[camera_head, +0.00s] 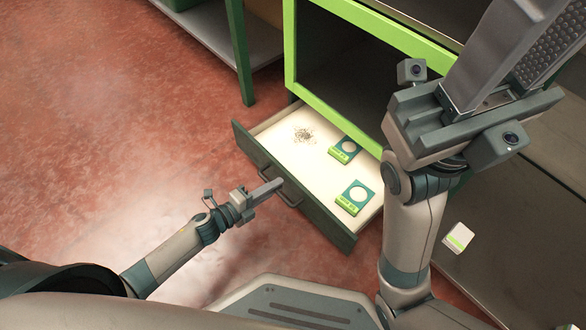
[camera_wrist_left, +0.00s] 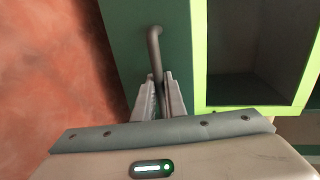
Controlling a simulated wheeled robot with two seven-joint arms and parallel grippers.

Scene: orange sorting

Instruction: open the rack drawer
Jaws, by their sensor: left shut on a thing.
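The rack drawer (camera_head: 345,236) stands pulled out of the green-framed rack (camera_head: 290,50), with its pale inside showing. Its dark bar handle (camera_head: 292,201) is on the front face. My left gripper (camera_head: 274,187) is shut on the handle. In the left wrist view, the fingers (camera_wrist_left: 160,95) close around the grey handle (camera_wrist_left: 154,42) against the dark green drawer front (camera_wrist_left: 125,50). My right gripper (camera_head: 510,60) is raised at the upper right, large and close to the head camera. Its jaw opening is not clear, and it hides part of the rack.
In the drawer lie a patch of dark specks (camera_head: 304,135) and two green-and-white pieces with round white tops (camera_head: 345,150) (camera_head: 354,197). A small white-and-green card (camera_head: 459,237) lies on a dark surface at the right. Red floor (camera_head: 110,130) is clear at the left.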

